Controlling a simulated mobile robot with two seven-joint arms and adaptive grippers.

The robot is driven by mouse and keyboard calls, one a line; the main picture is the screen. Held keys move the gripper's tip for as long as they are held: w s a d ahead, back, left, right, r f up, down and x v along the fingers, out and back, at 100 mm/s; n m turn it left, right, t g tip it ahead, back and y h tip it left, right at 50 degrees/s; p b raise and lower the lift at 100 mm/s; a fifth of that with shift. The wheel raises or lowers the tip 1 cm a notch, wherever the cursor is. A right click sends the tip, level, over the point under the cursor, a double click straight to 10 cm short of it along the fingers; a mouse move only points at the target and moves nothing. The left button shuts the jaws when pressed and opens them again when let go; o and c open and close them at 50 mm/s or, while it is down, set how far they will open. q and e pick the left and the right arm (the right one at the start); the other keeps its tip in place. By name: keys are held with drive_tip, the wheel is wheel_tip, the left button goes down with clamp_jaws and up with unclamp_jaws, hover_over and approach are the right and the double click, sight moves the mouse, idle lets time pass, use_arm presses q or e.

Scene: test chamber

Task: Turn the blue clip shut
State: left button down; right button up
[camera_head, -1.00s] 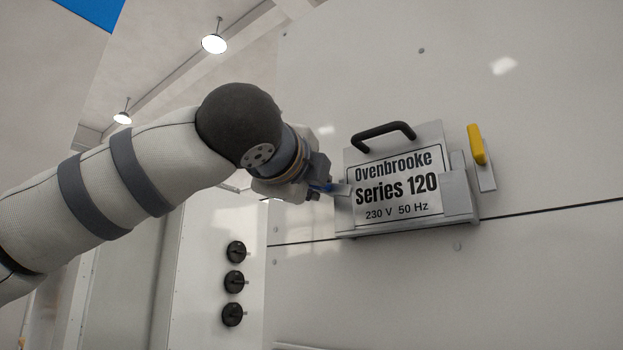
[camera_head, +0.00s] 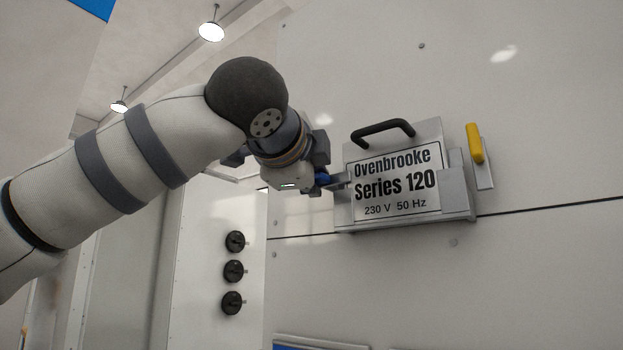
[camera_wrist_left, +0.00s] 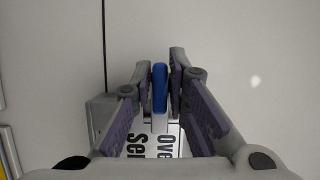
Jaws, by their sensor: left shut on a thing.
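The blue clip (camera_wrist_left: 160,88) stands between the two fingers of my left gripper (camera_wrist_left: 161,85) in the left wrist view, and the gripper is shut on it. In the head view the blue clip (camera_head: 323,180) shows only in part, at the left edge of a grey metal holder (camera_head: 400,224). My left gripper (camera_head: 322,178) partly hides it there. The holder carries a plate (camera_head: 398,184) reading "Ovenbrooke Series 120" with a black handle (camera_head: 383,130) on top. My right gripper is in neither view.
A yellow clip (camera_head: 475,143) sits upright on a small metal base at the right of the plate. Several black knobs (camera_head: 234,271) line a white panel at lower left. The wall (camera_head: 540,120) right of the holder is largely bare.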

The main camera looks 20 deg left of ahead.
use_arm(q)
drive_tip(key=c, duration=1.7)
unclamp_jaws()
drive_tip(key=s, duration=1.2)
drive_tip(key=shift+d, duration=0.2)
